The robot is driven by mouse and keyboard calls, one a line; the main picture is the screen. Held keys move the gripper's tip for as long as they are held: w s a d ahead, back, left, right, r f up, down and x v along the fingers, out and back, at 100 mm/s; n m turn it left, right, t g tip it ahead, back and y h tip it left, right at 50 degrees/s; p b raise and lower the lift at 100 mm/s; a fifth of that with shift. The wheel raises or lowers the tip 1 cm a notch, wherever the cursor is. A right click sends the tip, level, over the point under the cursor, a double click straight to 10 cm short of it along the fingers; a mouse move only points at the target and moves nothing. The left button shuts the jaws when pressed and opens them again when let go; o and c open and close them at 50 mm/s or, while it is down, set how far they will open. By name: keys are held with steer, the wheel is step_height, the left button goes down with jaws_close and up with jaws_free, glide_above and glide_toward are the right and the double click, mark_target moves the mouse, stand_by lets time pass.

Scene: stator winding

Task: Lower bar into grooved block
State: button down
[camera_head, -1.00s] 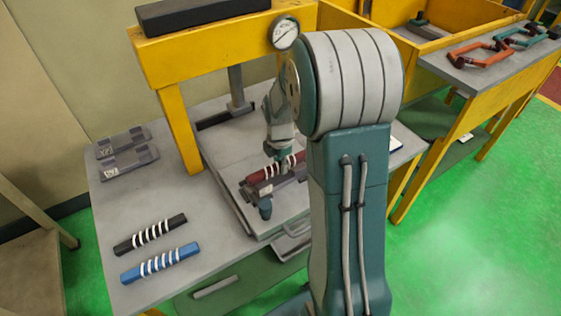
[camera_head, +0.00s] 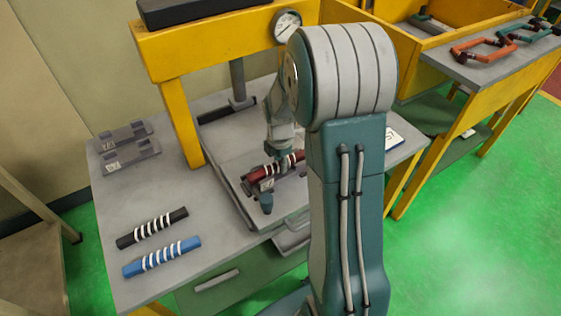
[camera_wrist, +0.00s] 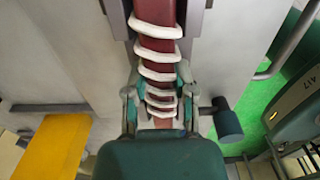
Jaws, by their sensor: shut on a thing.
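A dark red bar (camera_head: 261,173) with white bands is in my gripper (camera_head: 281,157), under the yellow press frame. My gripper is shut on the bar, with its fingers on either side of it in the wrist view (camera_wrist: 160,95). The grey grooved block (camera_head: 266,185) with a pale label lies directly below the bar on the press bed. In the wrist view the bar (camera_wrist: 156,48) runs lengthwise between the block's grey sides (camera_wrist: 195,18). I cannot tell whether the bar touches the groove bottom. My arm hides the right end of the block.
The yellow press frame (camera_head: 184,122) stands around the work spot, with a gauge (camera_head: 287,25) on its beam. A black bar (camera_head: 152,228) and a blue bar (camera_head: 162,257) lie at front left. Two grey blocks (camera_head: 130,158) sit behind them. The table (camera_head: 128,195) between is clear.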

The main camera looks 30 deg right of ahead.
mark_target(280, 163)
steer(key=shift+c, duration=1.8)
jaws_free()
steer(key=o, duration=0.4)
steer(key=shift+c, duration=0.2)
steer(key=shift+r, duration=4.45)
